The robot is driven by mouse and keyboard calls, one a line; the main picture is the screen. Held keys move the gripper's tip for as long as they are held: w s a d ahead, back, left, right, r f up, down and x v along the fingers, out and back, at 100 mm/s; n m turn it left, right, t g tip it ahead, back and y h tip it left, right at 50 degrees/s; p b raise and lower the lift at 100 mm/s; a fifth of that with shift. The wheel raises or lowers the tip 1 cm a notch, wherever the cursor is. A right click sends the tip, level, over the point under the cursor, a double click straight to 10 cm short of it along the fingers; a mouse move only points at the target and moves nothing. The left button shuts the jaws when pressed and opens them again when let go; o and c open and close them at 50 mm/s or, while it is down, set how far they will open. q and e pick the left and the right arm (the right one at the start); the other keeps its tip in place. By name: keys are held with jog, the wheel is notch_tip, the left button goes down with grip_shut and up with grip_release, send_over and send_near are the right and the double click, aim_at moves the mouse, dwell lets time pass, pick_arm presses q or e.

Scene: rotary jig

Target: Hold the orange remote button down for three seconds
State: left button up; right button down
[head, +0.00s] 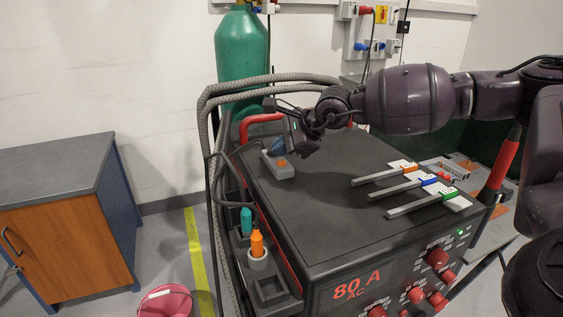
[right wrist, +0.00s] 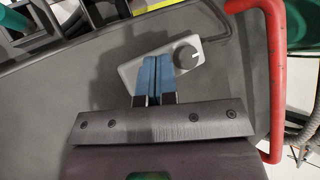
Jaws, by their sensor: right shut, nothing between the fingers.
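The remote is a small pale grey box (head: 279,171) lying on the dark top of the welding machine, near its left edge. Its orange button (head: 282,162) shows in the head view on the nearer part of the box. My right gripper (head: 274,152) is shut and empty, with its blue fingers over the far part of the remote. In the right wrist view the shut fingers (right wrist: 152,62) cover the middle of the remote (right wrist: 128,72), and the button is hidden there. A round knob (right wrist: 185,54) shows beside the fingers. Contact cannot be told. My left gripper is out of view.
A red handle (head: 262,119) stands behind the remote. Thick grey hoses (head: 205,130) arch over the machine's left side. Three flat grey keys with orange, blue and green tags (head: 407,187) lie to the right. A teal and an orange plug (head: 257,243) stand at the left side.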

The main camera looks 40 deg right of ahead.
aim_at(282, 163)
jog(key=shift+f, duration=0.15)
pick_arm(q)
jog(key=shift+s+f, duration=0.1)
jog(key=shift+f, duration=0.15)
pick_arm(e)
jog(key=shift+f, duration=0.3)
pick_arm(q)
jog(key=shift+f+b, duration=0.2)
jog(key=shift+b, duration=0.1)
pick_arm(e)
jog(key=shift+f, duration=0.4)
dwell(1.9)
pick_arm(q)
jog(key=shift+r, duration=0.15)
pick_arm(e)
jog(key=shift+r, duration=0.15)
dwell(1.4)
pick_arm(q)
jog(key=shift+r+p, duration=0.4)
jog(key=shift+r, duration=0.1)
pick_arm(e)
jog(key=shift+r, duration=0.7)
